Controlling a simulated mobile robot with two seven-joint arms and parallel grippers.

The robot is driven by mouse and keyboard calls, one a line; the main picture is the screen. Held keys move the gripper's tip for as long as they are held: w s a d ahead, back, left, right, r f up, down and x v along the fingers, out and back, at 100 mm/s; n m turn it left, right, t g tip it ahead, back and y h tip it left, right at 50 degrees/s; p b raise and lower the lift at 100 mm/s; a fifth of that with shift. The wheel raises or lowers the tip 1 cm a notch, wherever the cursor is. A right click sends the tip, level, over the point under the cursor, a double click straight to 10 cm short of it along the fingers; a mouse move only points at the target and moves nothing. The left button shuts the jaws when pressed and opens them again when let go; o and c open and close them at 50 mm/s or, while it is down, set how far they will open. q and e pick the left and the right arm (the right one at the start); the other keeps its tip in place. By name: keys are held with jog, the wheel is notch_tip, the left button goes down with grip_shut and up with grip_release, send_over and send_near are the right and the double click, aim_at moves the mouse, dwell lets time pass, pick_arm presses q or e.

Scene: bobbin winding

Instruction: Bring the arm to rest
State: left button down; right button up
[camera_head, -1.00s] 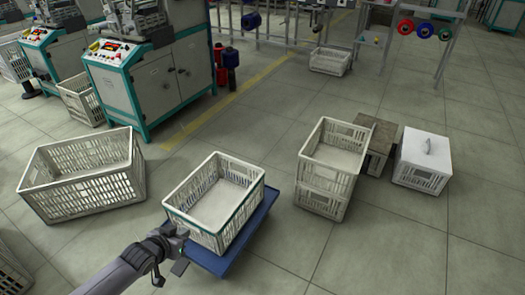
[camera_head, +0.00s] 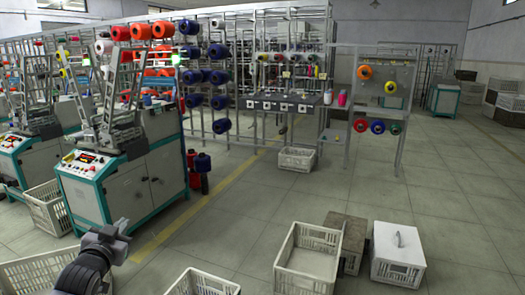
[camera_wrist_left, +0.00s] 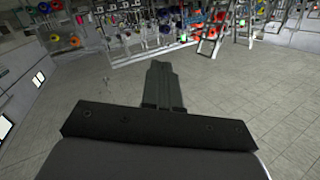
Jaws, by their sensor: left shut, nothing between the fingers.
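My left arm (camera_head: 85,272) comes in from the lower left of the head view, in front of the winding machines. Its gripper (camera_head: 120,228) is raised and points away from me. In the left wrist view the two fingers (camera_wrist_left: 160,68) lie together, shut and empty, with open floor beyond them. My right gripper is not in view.
White crates stand at the lower left (camera_head: 25,275), bottom middle (camera_head: 205,283) and lower right (camera_head: 306,238). A white box (camera_head: 398,250) and a brown box (camera_head: 345,232) stand beside the last. Winding machines (camera_head: 125,195) are at left.

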pick_arm(q)
jog(key=s+d+f+g+h, duration=0.1)
jog(key=s+d+f, duration=0.1)
jog(key=s+f, duration=0.25)
jog(key=s+d+f+g, duration=0.1)
jog(key=s+d+f, duration=0.2)
jog(key=f, duration=0.3)
jog(key=s+d+f+g, duration=0.1)
jog(key=s+d+f, duration=0.2)
jog(key=s, duration=0.6)
jog(key=s+d+f+g+h, duration=0.1)
jog(key=s+d+f+g, duration=0.1)
jog(key=s+f, duration=0.4)
jog(key=s+d+f+g+h, duration=0.1)
jog(key=s+d+f, duration=0.4)
jog(key=s, duration=0.8)
jog(key=shift+s+n+g, duration=0.15)
jog(key=shift+n+g, duration=0.15)
jog(key=shift+a, duration=0.1)
